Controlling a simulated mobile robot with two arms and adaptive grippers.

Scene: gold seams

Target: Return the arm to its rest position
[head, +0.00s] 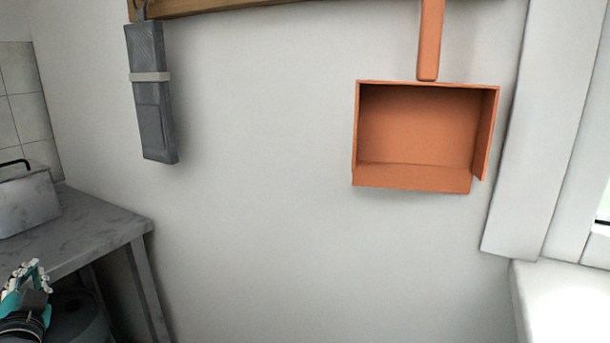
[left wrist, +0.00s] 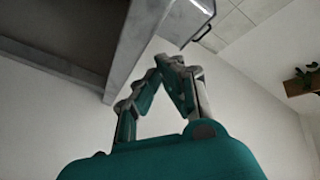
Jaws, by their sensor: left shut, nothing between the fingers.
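My left gripper (head: 34,274) is at the lower left corner of the head view, in front of the grey table. In the left wrist view the same gripper (left wrist: 168,62) has its two fingers meeting at the tips, shut with nothing between them. It is apart from the table and touches nothing that I can see. My right gripper is in neither view.
A grey marble-look table (head: 95,232) stands at the left with a grey metal box (head: 28,203) on it. An orange dustpan (head: 415,125) and a grey folded item (head: 151,100) hang from a wooden rail (head: 200,6). A white sill (head: 560,300) juts out right.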

